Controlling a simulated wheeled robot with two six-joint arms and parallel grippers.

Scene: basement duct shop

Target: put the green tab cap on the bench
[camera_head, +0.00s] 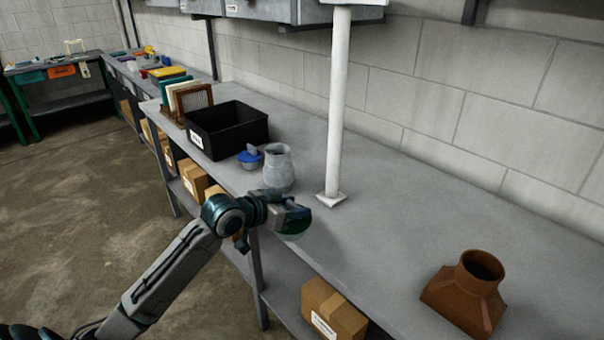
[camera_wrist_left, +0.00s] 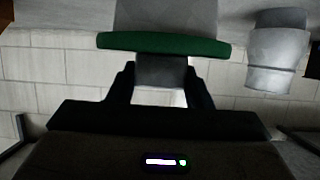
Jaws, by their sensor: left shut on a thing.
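The green tab cap (camera_head: 294,230) hangs under my left gripper (camera_head: 291,211) in the head view, with its dark green disc partly hidden by the jaws. In the left wrist view the cap (camera_wrist_left: 200,47) is a green band seen edge-on, and its grey tab stands between the fingers of my left gripper (camera_wrist_left: 161,78), which is shut on it. The grey bench (camera_head: 385,222) runs from back left to front right. The cap appears over the bench near its front edge; I cannot tell whether they touch. My right gripper is not in view.
A grey jar (camera_head: 278,168) stands just behind my left gripper, beside a blue cap (camera_head: 249,160) and a black bin (camera_head: 228,132). A white post (camera_head: 338,110) rises from the bench. A brown duct fitting (camera_head: 468,292) stands at front right. Bench between post and fitting is clear.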

